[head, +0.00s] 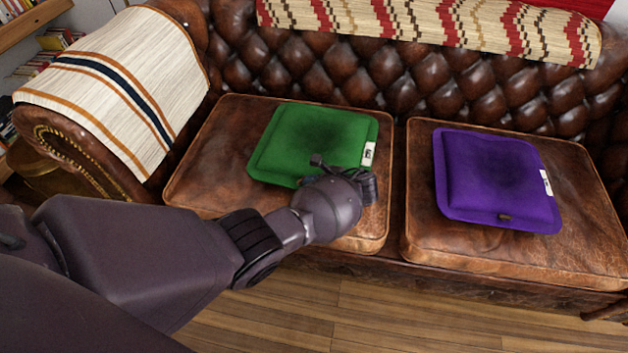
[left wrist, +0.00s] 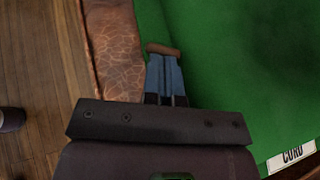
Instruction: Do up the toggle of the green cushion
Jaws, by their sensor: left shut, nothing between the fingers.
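The green cushion (head: 318,138) lies flat on the left seat of the leather sofa; it also fills the right of the left wrist view (left wrist: 255,75). Its brown toggle (left wrist: 163,49) shows in the left wrist view at the cushion's edge. My left gripper (left wrist: 167,72) is shut, with its fingertips right at the toggle; I cannot tell if they touch it. Nothing is between the fingers. In the head view my left wrist covers the cushion's front edge and hides the toggle and fingertips. My right gripper is out of view.
A purple cushion (head: 492,178) with its own brown toggle (head: 505,217) lies on the right seat. A white label (head: 368,153) is on the green cushion's right edge. The sofa arm with a striped blanket (head: 125,85) stands at left. Wooden floor (head: 300,318) lies in front.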

